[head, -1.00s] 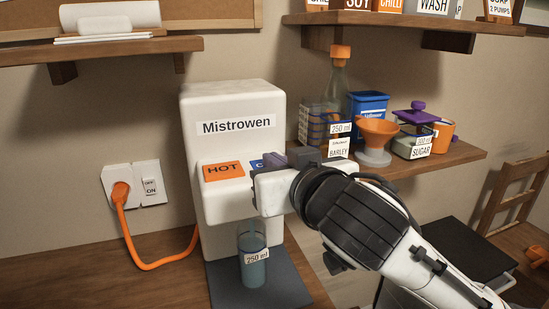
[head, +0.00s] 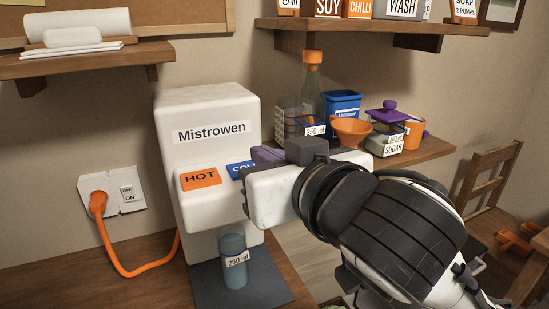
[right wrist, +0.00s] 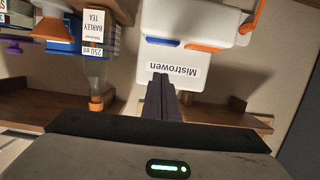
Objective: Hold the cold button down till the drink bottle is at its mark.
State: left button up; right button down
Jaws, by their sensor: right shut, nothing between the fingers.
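The white Mistrowen dispenser (head: 208,115) stands on the wooden counter with an orange HOT button (head: 201,179) and a blue cold button (head: 238,170) on its front. My right gripper (head: 264,154) is shut and empty beside the cold button and hides its right part. The wrist view, upside down, shows its fingers (right wrist: 162,92) pointing at the dispenser, with the cold button (right wrist: 163,42) apart from the tips. The bluish drink bottle (head: 233,272), labelled 250 ml, stands upright under the dispenser; its exact level against the mark is hard to tell. My left gripper is out of view.
The bottle stands on a dark mat (head: 262,281). An orange plug (head: 98,202) sits in the wall socket. The right shelf (head: 425,152) holds an orange-capped bottle (head: 311,85), an orange funnel (head: 351,131) and a sugar jar (head: 387,138), close behind my right arm.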

jog(key=shift+v, duration=1.6)
jog(key=shift+w+r, duration=0.1)
jog(key=shift+r, duration=0.05)
jog(key=s+d+f+m+g+h, duration=0.1)
jog(key=d+f+g, duration=0.15)
jog(key=f, duration=0.65)
jog(key=s+d+f+g+h, duration=0.1)
jog(key=s+d+f, duration=0.15)
jog(key=f, duration=0.55)
jog(key=d+f+m+g, duration=0.15)
jog(key=d+f, duration=0.25)
jog(key=f, duration=0.5)
jog(key=s+d+f+g+h, duration=0.1)
jog(key=s+d+f+g, duration=0.2)
jog(key=s+d+f, duration=0.35)
jog(key=s+d+f+g+h, duration=0.2)
jog(key=s+d+f+g, duration=0.1)
jog(key=s+f, duration=0.7)
jog(key=w+a+f+t+y, duration=0.1)
jog(key=a+f+t, duration=0.1)
jog(key=f, duration=0.4)
jog(key=w+a+f+t+y, duration=0.1)
jog(key=a+f+t, duration=0.2)
jog(key=f, duration=0.3)
jog(key=shift+w+a+f+n, duration=0.15)
jog(key=shift+w+f+n, duration=0.2)
jog(key=shift+w+f, duration=0.05)
